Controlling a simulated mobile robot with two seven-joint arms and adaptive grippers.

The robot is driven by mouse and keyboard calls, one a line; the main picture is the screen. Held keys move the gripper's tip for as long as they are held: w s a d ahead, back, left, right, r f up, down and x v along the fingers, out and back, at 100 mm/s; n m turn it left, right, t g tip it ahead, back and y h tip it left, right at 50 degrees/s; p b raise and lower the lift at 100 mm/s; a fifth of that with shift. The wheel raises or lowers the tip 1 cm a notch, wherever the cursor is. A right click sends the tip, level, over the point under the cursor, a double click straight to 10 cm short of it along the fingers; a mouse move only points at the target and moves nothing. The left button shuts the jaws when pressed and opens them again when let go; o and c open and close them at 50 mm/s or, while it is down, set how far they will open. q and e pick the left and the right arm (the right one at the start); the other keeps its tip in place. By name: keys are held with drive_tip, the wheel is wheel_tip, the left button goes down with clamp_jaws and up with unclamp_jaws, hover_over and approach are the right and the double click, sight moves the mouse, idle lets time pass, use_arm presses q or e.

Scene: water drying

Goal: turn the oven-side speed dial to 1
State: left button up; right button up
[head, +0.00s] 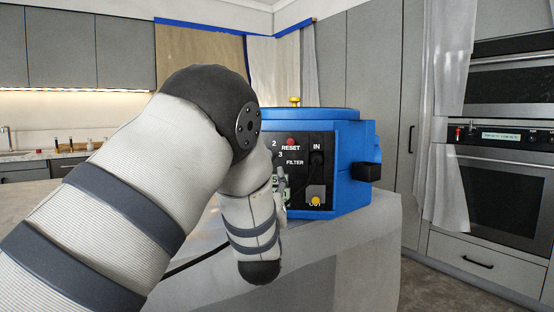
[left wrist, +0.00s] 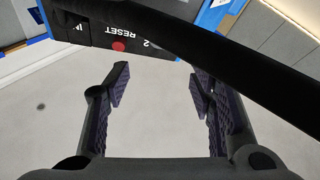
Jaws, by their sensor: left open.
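The blue machine (head: 345,150) stands on a grey-white block, with a black control panel (head: 317,146) facing me. The panel shows a red RESET button (head: 291,142), the numbers 2 and 3, FILTER, IN and OUT. The speed dial itself is hidden in the head view behind my left arm. In the left wrist view the panel (left wrist: 82,32) appears upside down at the top, with the red button (left wrist: 118,46) and a 2. A thick black band crosses there, and no dial can be made out. My left gripper (left wrist: 160,88) is open and empty, its fingers pointing toward the panel.
A black latch (head: 366,172) juts from the machine's right side. A yellow knob (head: 295,101) tops it. A built-in oven (head: 505,195) stands at right behind hanging plastic sheeting (head: 449,100).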

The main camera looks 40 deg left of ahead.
use_arm(q)
drive_tip(key=x, duration=1)
drive_tip(key=shift+f, duration=0.1)
drive_tip(key=c, duration=1.2)
